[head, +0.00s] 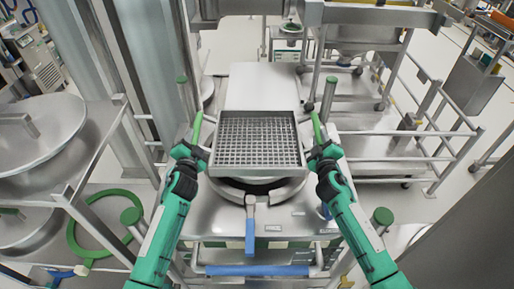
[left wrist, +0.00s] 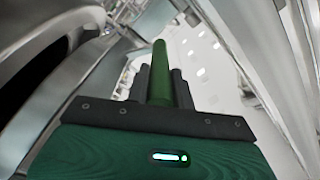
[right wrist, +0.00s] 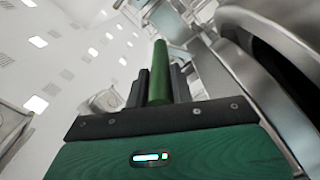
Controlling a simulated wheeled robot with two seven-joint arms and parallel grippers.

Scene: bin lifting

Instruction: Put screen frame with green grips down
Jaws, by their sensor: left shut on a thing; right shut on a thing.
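The screen frame (head: 257,160) is a square metal tray with a grid mesh. In the head view it is between my two grippers, over a round metal rim on the steel stand. Whether it touches the rim I cannot tell. My left gripper (head: 190,145) is shut on the left green grip (head: 197,128); that grip also shows between the fingers in the left wrist view (left wrist: 160,75). My right gripper (head: 320,147) is shut on the right green grip (head: 317,127), also seen in the right wrist view (right wrist: 157,75).
A blue-handled lever (head: 250,225) stands in front of the round rim (head: 285,188). Green-capped posts (head: 131,217) stand at the stand's corners. Large round metal lids (head: 35,135) are at the left. A railed metal cart (head: 400,145) is at the right.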

